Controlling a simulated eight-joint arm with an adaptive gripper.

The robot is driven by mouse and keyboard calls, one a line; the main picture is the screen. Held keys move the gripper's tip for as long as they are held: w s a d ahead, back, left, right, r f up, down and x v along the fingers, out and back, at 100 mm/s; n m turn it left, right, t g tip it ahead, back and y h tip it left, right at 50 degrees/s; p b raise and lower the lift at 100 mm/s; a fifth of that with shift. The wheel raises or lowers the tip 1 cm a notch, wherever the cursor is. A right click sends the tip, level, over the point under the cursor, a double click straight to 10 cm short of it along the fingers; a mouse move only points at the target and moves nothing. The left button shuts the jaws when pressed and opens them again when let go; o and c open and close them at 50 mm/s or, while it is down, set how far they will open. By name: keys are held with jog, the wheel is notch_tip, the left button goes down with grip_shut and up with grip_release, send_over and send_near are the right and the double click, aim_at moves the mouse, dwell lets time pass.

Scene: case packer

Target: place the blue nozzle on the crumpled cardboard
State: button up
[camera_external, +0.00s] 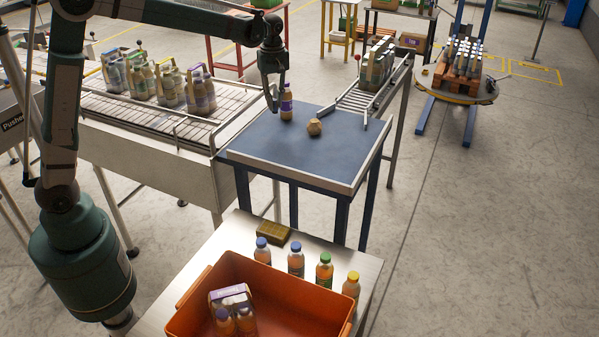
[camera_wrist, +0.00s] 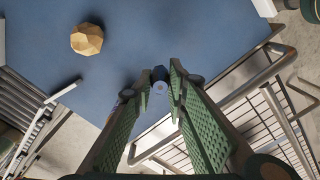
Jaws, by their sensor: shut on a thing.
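The blue nozzle (camera_wrist: 160,76) is a small dark blue piece with a pale round end, held between my fingertips in the wrist view. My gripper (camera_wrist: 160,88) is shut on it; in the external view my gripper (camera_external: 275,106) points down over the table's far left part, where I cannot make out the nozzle. The crumpled cardboard (camera_external: 314,127) is a tan faceted ball on the blue table, right of and nearer the camera than my gripper. It also shows at the upper left of the wrist view (camera_wrist: 87,39), apart from the nozzle, with nothing on it.
The blue table (camera_external: 265,148) is otherwise clear. A conveyor (camera_external: 150,117) with bottle packs adjoins its left; a roller chute (camera_external: 357,103) meets its far right. An orange crate (camera_external: 280,290) stands in front.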

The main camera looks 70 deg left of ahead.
jog(key=w+d+r, duration=0.2)
jog(key=w+r, duration=0.1)
jog(key=w, duration=0.4)
jog(key=w+d+r+p, duration=0.1)
jog(key=w+d+r, duration=0.1)
jog(key=w, duration=0.6)
jog(key=shift+w+r+p, duration=0.15)
jog(key=shift+r+p, duration=0.15)
jog(key=shift+r, duration=0.15)
jog(key=shift+d, duration=0.1)
send_near(315, 120)
jog(key=shift+d+f+p, duration=0.1)
jog(key=shift+d+p, duration=0.05)
jog(key=shift+p, duration=0.15)
jog(key=shift+f, duration=0.1)
jog(key=shift+f, duration=2)
jog(key=shift+f, duration=0.1)
